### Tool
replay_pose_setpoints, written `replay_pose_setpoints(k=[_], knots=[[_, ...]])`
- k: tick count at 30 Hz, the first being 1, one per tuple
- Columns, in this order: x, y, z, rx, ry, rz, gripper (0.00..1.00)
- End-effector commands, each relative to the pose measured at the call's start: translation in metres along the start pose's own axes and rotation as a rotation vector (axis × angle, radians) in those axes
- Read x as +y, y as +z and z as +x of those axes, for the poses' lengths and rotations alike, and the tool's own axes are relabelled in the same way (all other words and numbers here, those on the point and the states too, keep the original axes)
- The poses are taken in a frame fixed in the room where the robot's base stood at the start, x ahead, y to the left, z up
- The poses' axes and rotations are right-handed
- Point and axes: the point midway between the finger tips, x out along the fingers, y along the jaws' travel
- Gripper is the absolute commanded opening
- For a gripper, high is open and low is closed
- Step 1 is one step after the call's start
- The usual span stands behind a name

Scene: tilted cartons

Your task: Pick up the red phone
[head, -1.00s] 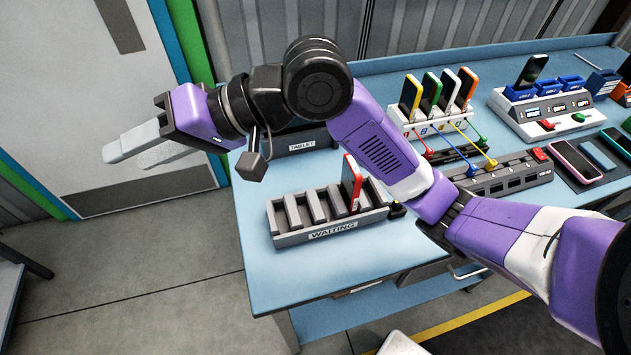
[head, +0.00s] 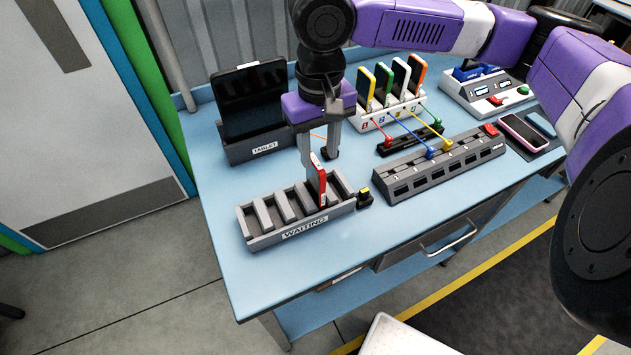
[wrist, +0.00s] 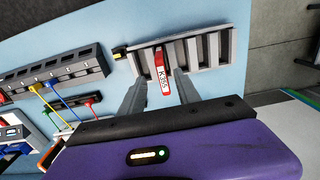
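The red phone (head: 321,187) stands upright in a slot near the right end of the grey WAITING rack (head: 262,243). In the wrist view the red phone (wrist: 161,78) shows a white label reading K355. My gripper (head: 319,160) points down over the rack and is open. In the wrist view my gripper (wrist: 160,80) has one finger on each side of the phone, with gaps between. I cannot tell how far down the phone the fingertips reach. The other rack slots look empty.
A tablet in a dock (head: 252,113) stands behind the rack. A white charger (head: 388,115) with several coloured phones is at the back. A grey port strip (head: 440,166) with cables lies to the right. A small black-and-yellow block (head: 364,196) sits beside the rack.

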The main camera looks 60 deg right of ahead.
Motion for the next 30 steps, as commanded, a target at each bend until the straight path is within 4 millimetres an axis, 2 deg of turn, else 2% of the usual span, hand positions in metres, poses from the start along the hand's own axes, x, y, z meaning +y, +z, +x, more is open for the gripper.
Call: replay_pose_setpoints(k=[12,22,28,30], knots=[[-0.003,-0.008,0.049,0.001,-0.002,-0.001,0.39],[-0.004,-0.008,0.057,0.002,-0.003,-0.002,0.39],[-0.004,-0.008,0.056,0.002,-0.003,-0.002,0.0],[-0.004,-0.008,0.056,0.002,-0.003,-0.002,0.0]])
